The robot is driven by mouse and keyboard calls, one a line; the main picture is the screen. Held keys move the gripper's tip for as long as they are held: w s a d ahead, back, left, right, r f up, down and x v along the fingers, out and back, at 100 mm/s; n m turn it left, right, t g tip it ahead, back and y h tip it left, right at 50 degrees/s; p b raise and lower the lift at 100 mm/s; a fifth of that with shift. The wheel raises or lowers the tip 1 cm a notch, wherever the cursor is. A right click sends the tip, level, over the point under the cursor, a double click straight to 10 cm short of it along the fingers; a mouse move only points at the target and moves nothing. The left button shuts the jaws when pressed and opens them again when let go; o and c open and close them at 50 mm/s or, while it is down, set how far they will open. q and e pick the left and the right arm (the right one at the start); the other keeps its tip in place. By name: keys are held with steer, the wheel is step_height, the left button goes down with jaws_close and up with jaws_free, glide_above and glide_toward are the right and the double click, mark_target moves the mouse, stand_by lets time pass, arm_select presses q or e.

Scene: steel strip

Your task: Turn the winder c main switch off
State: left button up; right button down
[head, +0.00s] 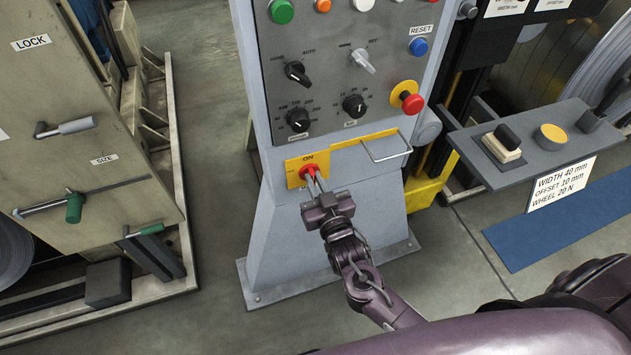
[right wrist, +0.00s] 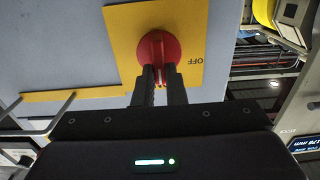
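The winder switch is a red rotary knob (head: 309,171) on a yellow plate (head: 293,178), low on the front of a grey control cabinet. ON is printed above the knob. The right wrist view shows the red knob (right wrist: 152,47) close up, with OFF printed on the yellow plate (right wrist: 190,25) at its right. My right gripper (head: 315,178) is at the knob. Its two dark fingers (right wrist: 159,72) are close together on either side of the knob's red grip, which looks upright in line with ON. The fingers hide part of the knob. My left gripper is not in view.
A metal handle (head: 388,148) sticks out right of the plate. Above are black selector knobs (head: 297,72), a red emergency stop button (head: 412,103) and a blue reset button (head: 418,46). A beige machine (head: 75,160) stands left. A grey shelf (head: 535,150) is at right.

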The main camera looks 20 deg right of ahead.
stand_by(0.3)
steer(key=shift+a+f+n+p, duration=0.2)
steer(key=shift+n+p, duration=1.25)
steer(key=shift+n, duration=1.55)
steer(key=shift+a+f+n+p, duration=0.2)
steer(key=shift+n+p, duration=1.2)
steer(key=shift+n, duration=1.6)
steer(key=shift+a+f+n+p, duration=0.2)
steer(key=shift+n+p, duration=1.25)
steer(key=shift+n, duration=1.55)
steer(key=c, duration=1.5)
jaws_free()
